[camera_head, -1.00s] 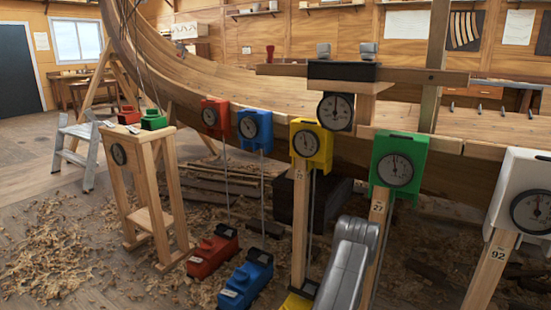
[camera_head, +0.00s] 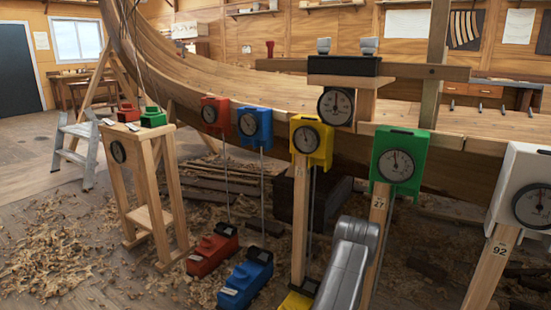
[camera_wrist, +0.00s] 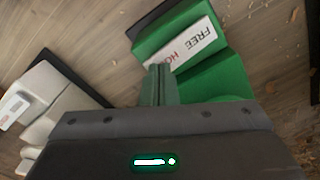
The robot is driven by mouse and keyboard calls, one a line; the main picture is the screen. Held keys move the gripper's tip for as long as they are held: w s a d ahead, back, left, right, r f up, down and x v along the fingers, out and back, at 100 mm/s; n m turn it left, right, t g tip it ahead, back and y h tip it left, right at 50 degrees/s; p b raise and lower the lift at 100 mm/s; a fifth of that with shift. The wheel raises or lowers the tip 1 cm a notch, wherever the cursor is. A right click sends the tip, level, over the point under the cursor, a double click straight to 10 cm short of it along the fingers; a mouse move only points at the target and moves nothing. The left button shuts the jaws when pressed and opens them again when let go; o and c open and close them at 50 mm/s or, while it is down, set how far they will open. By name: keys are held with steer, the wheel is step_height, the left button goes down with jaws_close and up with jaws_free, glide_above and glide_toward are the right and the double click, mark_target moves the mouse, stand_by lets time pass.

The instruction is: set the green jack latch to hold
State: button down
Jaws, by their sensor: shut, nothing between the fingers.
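The green jack (camera_wrist: 215,80) lies below my gripper in the wrist view. Its white label (camera_wrist: 185,45) reads FREE, with the start of a second word, HO, partly covered by my fingers. My gripper (camera_wrist: 160,68) is shut and empty, its fingertips at the label's edge; I cannot tell whether they touch the jack. The latch itself cannot be made out, so its setting is unclear. In the head view, the green dial box (camera_head: 398,160) stands on a post marked 27. My arm hides the floor below it, and my gripper is out of sight there.
A white jack (camera_wrist: 55,100) lies left of my gripper in the wrist view. Red (camera_head: 212,250), blue (camera_head: 246,280) and yellow (camera_head: 295,303) jacks stand on the floor. The wooden hull (camera_head: 340,150) runs behind the dial boxes. A white dial box (camera_head: 520,190) stands at right.

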steer(key=shift+f+b, duration=0.6)
steer(key=shift+f, duration=0.15)
stand_by(0.3)
steer(key=shift+r+p, duration=1.85)
steer(key=shift+r, duration=1.7)
steer(key=shift+f, duration=0.1)
step_height(320, 180, down, 7)
steer(key=b, duration=0.3)
steer(key=shift+b, duration=0.4)
